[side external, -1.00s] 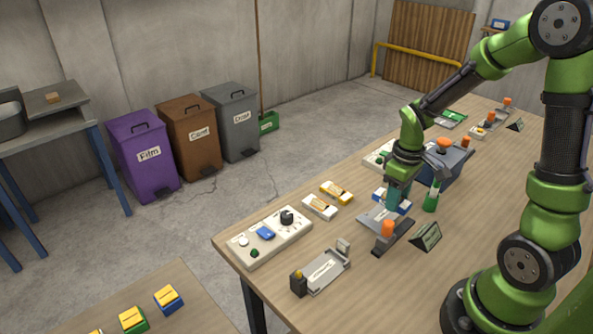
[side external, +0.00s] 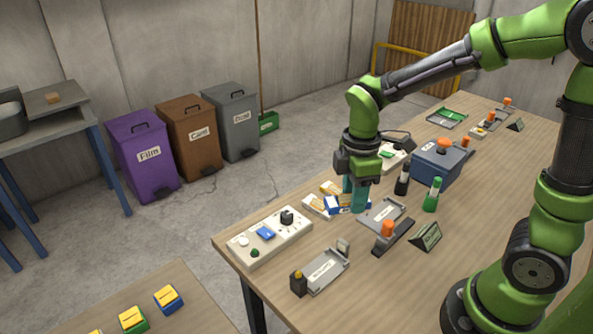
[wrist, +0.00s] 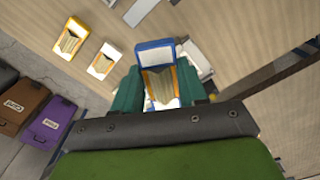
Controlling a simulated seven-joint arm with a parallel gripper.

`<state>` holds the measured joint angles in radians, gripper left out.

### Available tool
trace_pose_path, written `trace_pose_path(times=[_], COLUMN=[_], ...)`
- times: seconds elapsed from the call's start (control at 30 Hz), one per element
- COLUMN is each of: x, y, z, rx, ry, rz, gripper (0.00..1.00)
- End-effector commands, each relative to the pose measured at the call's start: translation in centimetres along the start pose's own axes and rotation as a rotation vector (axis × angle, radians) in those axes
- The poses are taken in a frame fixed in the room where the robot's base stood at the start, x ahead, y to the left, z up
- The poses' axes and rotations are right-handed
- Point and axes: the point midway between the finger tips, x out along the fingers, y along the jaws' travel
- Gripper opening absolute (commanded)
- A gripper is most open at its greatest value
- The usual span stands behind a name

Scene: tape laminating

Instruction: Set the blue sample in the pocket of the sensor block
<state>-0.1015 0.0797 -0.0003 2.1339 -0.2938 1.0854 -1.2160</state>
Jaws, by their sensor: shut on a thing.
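My gripper (side external: 357,205) is shut on the blue sample (side external: 332,203), a small card with a blue frame and a tan inside. The blue sample also shows in the wrist view (wrist: 154,47), between the teal fingers and sticking out past them. In the side view my gripper holds it near the yellow and white samples, beside a grey tray. I cannot tell its exact height above the table. A white block (side external: 285,246) with a blue square, a black knob and a green button lies to the left. No readable label shows which thing is the sensor block.
The white sample (wrist: 103,60) and the yellow sample (wrist: 70,42) lie on the table close to my gripper. The grey tray (side external: 374,221), a stand with an orange knob (side external: 388,229), a green bottle (side external: 432,196) and a dark box (side external: 445,165) are to the right.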

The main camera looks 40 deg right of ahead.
Motion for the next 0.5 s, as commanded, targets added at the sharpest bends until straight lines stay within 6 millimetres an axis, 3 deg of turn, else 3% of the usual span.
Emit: trace_pose_path(times=[0.1,0.23,0.37,0.5], x=[0.0,0.0,0.0,1.9], y=[-2.1,-3.8,-5.2,-5.2], z=[-3.0,-5.0,-6.4,-6.4], rx=[-0.235,-0.411,-0.542,-0.554], ry=[0.000,0.001,0.001,-0.002], rz=[-0.001,-0.001,-0.001,-0.005], gripper=[0.11,0.11,0.11,0.11])
